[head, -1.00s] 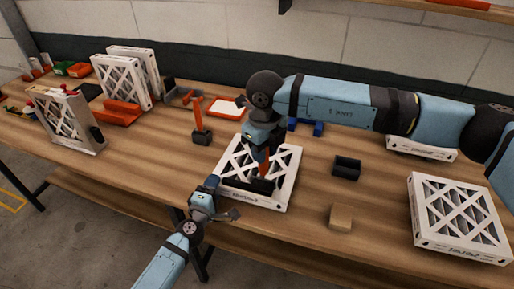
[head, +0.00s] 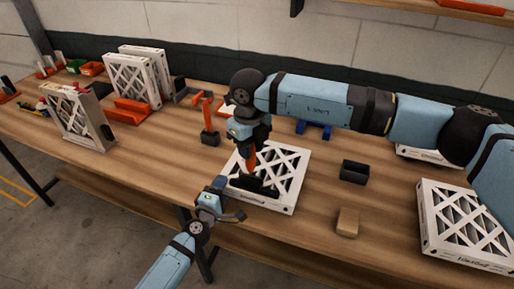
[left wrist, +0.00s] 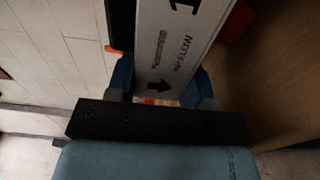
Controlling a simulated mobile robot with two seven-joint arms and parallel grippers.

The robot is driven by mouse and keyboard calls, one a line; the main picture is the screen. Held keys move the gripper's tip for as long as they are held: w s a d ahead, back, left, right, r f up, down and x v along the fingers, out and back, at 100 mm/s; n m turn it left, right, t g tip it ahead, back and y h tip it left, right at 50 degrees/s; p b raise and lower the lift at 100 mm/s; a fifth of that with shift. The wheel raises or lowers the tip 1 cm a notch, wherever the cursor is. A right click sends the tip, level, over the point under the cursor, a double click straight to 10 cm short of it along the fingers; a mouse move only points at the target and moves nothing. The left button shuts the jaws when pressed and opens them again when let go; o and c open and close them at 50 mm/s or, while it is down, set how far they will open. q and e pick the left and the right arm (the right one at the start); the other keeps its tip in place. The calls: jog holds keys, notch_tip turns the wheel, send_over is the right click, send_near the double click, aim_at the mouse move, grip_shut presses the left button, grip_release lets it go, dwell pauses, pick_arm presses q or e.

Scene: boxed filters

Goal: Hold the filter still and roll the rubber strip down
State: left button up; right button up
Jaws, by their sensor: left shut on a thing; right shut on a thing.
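The white cardboard-framed filter (head: 268,203) lies flat at the table's front edge, its lattice face up. My left gripper (head: 221,186) is shut on the filter's near left side. In the left wrist view its blue fingers (left wrist: 160,88) stand on both sides of the filter's printed white frame (left wrist: 172,50). My right gripper (head: 249,146) is above the filter's left part, shut on an orange-handled tool (head: 250,163). A black part (head: 254,186) below the handle lies low over the filter's near left area. I cannot tell the rubber strip apart from it.
A black open box (head: 354,172) and a tan block (head: 347,222) stand right of the filter. Another filter (head: 468,222) lies at the far right. An orange-and-black tool stand (head: 209,125) is behind left. Upright filters (head: 84,118) stand at the left.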

jog(key=shift+w+a, duration=0.65)
jog(key=shift+a, duration=1.35)
jog(key=shift+s+d, duration=0.25)
jog(key=shift+d, duration=0.55)
jog(key=shift+s+d, duration=0.3)
jog(key=shift+d, duration=0.55)
jog(key=shift+s+d, duration=0.25)
jog(key=shift+d, duration=0.55)
jog(key=shift+r, duration=4)
pick_arm(q)
jog(key=o, duration=1)
jog(key=shift+s, duration=0.1)
